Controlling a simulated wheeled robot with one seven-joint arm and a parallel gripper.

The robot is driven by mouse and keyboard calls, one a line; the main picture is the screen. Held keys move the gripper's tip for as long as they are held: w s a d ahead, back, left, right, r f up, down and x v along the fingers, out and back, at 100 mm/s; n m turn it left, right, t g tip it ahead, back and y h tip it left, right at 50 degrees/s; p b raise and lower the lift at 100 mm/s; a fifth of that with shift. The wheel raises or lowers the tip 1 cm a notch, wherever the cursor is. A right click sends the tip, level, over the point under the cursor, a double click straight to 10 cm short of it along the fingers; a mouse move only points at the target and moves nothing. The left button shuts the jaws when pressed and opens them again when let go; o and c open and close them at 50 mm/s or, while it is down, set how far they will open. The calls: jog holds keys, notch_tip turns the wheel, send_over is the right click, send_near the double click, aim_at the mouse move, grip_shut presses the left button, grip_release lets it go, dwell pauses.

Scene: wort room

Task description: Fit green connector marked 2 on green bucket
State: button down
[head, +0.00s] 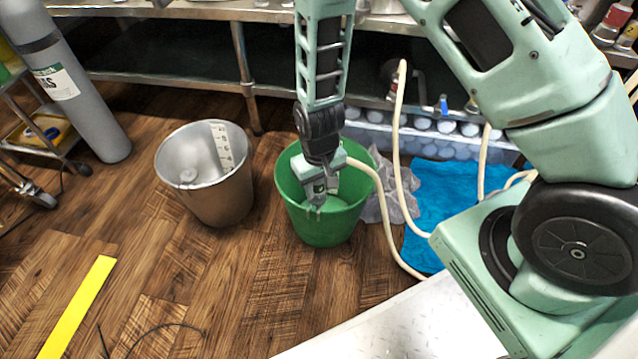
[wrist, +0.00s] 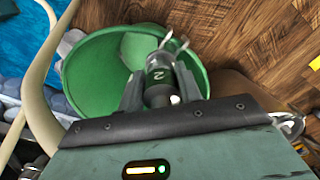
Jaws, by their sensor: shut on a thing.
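The green bucket (head: 325,222) stands on the wooden floor in the middle of the head view. It also fills the upper middle of the wrist view (wrist: 88,72). My gripper (head: 318,203) is over the bucket, near its front rim. In the head view my gripper mostly hides the connector.
A metal bucket (head: 215,195) with a white scale stands left of the green one. A pale hose (head: 385,215) runs right of it, by clear plastic and a blue cloth (head: 445,195). A grey cylinder (head: 85,100) leans at left. A yellow strip (head: 80,305) marks open floor.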

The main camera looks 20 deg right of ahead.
jog(key=shift+f, duration=0.45)
jog(key=c, duration=0.9)
grip_release()
notch_tip(320, 180, up, 18)
jog(key=f+p, duration=0.1)
jog(key=p, duration=0.7)
jog(key=s+a+r+n, duration=0.3)
jog(key=s+r+n, duration=0.1)
jog(key=s+r, duration=0.6)
jog(key=s+a+r+n, duration=0.3)
jog(key=s+r, duration=0.6)
jog(key=s, duration=0.1)
jog(key=shift+y, duration=0.3)
jog(key=r+p, duration=3.4)
jog(key=shift+w+a+r, duration=0.15)
jog(key=shift+w, duration=0.25)
